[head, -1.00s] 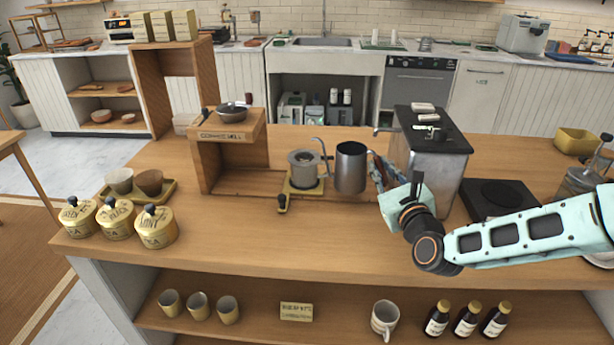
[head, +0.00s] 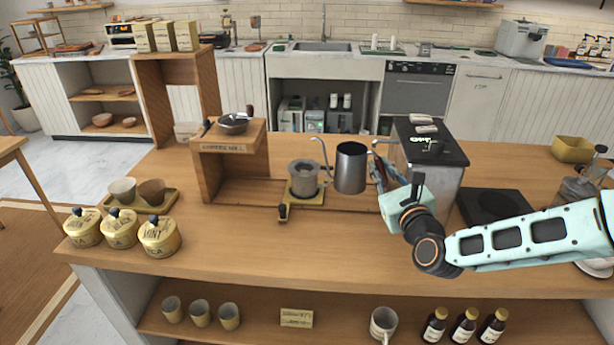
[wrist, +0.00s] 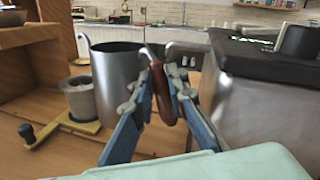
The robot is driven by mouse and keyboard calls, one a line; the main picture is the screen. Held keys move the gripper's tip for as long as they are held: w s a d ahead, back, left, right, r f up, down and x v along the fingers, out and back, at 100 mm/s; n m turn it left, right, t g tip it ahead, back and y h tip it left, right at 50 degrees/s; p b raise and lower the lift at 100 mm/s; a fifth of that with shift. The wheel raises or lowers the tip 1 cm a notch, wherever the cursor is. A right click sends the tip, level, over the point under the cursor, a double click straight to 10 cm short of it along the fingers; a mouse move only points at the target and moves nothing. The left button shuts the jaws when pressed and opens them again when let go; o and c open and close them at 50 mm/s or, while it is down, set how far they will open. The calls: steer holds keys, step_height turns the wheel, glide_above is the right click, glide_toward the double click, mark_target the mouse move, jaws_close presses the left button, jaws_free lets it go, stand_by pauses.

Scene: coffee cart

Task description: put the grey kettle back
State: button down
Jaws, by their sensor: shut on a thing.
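The grey kettle (head: 350,168) is a metal cylinder with a thin curved spout on its left, upright over the counter just right of the coffee dripper (head: 304,178). My gripper (head: 382,168) is on its right side, shut on its reddish-brown handle. In the wrist view, the two fingers (wrist: 160,88) pinch the handle (wrist: 160,90), and the kettle body (wrist: 116,85) is to their left. I cannot tell whether the kettle's base touches the wood or is slightly above it.
A steel box with a black top (head: 430,155) stands close to the right of my gripper. A black hot plate (head: 490,205) is further right and looks empty. The wooden coffee mill stand (head: 225,165) is left of the dripper. The counter's front middle is clear.

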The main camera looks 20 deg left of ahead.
step_height(320, 180, up, 2)
steer(key=shift+p, duration=0.6)
